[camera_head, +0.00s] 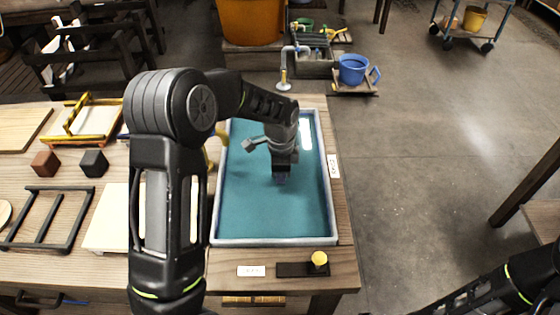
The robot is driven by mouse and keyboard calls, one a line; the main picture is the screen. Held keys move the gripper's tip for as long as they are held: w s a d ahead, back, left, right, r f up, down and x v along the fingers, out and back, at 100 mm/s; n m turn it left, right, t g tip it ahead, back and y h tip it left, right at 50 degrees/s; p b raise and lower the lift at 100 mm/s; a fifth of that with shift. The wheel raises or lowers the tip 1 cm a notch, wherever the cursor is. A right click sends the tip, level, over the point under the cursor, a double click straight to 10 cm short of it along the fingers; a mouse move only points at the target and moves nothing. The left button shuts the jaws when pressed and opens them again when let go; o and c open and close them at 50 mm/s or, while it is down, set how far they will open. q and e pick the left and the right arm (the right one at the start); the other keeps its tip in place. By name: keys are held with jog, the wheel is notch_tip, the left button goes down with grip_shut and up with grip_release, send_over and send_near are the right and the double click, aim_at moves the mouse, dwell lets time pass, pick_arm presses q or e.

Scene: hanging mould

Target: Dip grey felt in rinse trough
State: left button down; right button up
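The rinse trough (331,215) is a pale-rimmed rectangular basin of teal water at the right end of the wooden table. My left arm reaches over it, and my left gripper (282,172) points down at the water near the trough's middle. Its tips are small and partly lost against the water, so I cannot tell whether they are open or shut. A small bluish-grey patch shows at the tips; I cannot tell whether it is felt or the submerged fingertips. No grey felt is clearly visible elsewhere. My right arm shows at the lower right, with its gripper out of view.
Left of my arm lie a dark frame (47,218), a reddish block (45,163), a black block (94,163) and a yellow-edged frame (72,138). A yellow knob (319,259) stands at the table's front edge.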

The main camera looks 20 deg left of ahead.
pick_arm(q)
jog(key=shift+r, duration=0.1)
jog(key=shift+s+d, duration=0.3)
jog(key=shift+s, duration=0.35)
jog(key=shift+s+d, duration=0.3)
jog(key=shift+s, duration=0.3)
jog(key=shift+w, duration=0.1)
jog(key=shift+w+a, duration=0.35)
jog(key=shift+w, duration=0.3)
jog(key=shift+w+a, duration=0.3)
jog(key=shift+w, duration=0.3)
jog(key=shift+s+d, duration=0.35)
jog(key=shift+s, duration=0.35)
jog(key=shift+s+d, duration=0.3)
jog(key=shift+s, duration=0.35)
